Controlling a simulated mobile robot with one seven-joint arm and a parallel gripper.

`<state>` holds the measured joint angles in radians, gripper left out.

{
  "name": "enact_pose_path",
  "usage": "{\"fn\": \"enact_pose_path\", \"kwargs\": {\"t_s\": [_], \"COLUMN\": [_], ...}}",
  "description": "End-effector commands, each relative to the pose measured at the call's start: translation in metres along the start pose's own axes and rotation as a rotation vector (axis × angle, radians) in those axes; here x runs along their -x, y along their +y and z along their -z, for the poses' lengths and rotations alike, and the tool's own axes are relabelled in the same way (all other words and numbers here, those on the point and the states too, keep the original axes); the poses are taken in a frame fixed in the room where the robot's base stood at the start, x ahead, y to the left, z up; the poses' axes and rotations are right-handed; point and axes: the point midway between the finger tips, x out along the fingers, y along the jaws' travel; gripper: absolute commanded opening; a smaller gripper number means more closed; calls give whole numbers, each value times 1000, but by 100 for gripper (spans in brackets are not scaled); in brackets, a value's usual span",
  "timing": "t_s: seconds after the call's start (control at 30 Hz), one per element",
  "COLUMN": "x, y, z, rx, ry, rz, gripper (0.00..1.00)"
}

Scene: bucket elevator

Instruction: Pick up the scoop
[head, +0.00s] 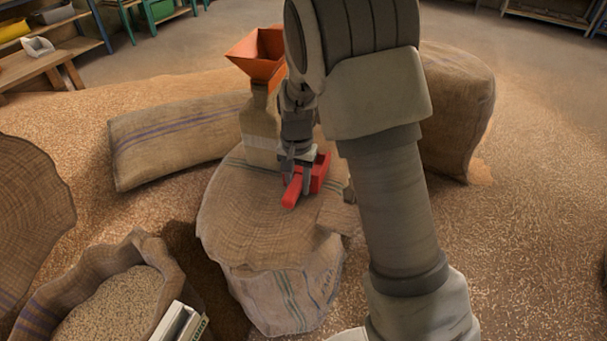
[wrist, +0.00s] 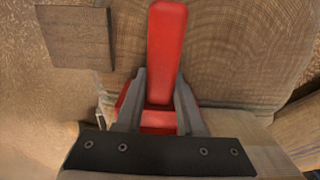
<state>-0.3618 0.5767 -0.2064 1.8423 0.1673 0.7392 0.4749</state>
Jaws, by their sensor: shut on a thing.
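The red scoop (head: 319,172) is on or just above the sack-covered top (head: 250,215) in the head view; I cannot tell whether it touches. Its handle points toward the camera. My gripper (head: 297,186) comes down over it, with its fingers on either side of the handle. In the wrist view the red handle (wrist: 166,60) runs up between the two grey fingers of my gripper (wrist: 160,95), which are shut on it. Most of the scoop's bowl is hidden behind the fingers and the dark gripper body.
An orange hopper (head: 258,55) on a tan stand is close behind my gripper. A flat wooden piece (wrist: 75,37) lies beside the scoop. Filled sacks (head: 180,138) stand around, and an open grain sack (head: 110,300) is at front left. Loose grain covers the floor.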

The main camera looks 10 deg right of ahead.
Motion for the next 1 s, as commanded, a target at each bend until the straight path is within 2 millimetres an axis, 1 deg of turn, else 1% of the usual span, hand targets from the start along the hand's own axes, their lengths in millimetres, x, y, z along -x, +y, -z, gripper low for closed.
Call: {"fn": "enact_pose_path", "kwargs": {"t_s": [0.37,0.5,0.67,0.8,0.87,1.0], "x": [0,4,21,46,52,70], "y": [0,0,0,-1,12,43], "z": [0,0,1,1,0,-4], "rx": [0,0,1,1,-5,-5], "ry": [1,1,2,3,1,2], "rz": [0,1,1,3,1,2], "gripper": [0,0,0,0,0,0]}}
